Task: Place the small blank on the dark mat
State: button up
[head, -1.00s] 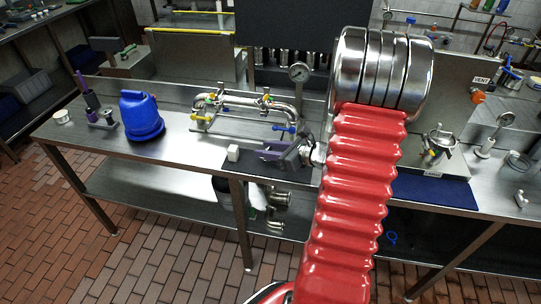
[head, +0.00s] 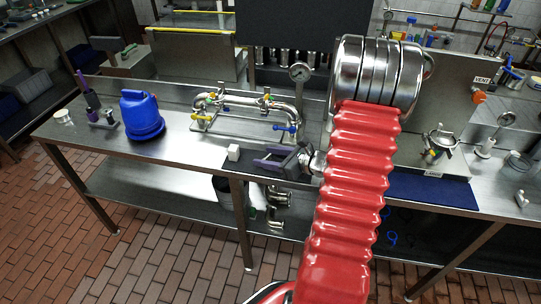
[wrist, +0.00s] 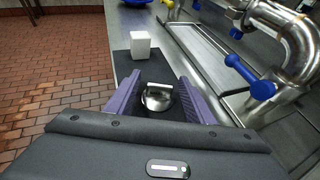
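The small blank (wrist: 158,98) is a shiny round metal piece with a raised tab on top. In the wrist view it sits between my purple fingertips, with gaps on both sides, and appears to rest on the dark mat (wrist: 123,66). My gripper (wrist: 157,92) is open around it, low over the mat. In the head view my gripper (head: 275,163) is at the bench's front edge, over the dark mat (head: 238,168); the blank cannot be made out there.
A white block (wrist: 141,45) stands on or beside the mat's far end. Steel pipework with a blue-handled valve (wrist: 250,78) is close on the right. A blue jug (head: 141,116) stands at the bench's left. Bare steel bench lies between.

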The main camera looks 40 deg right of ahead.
jog(key=shift+r, duration=0.15)
jog(key=v, duration=1.2)
dwell(0.7)
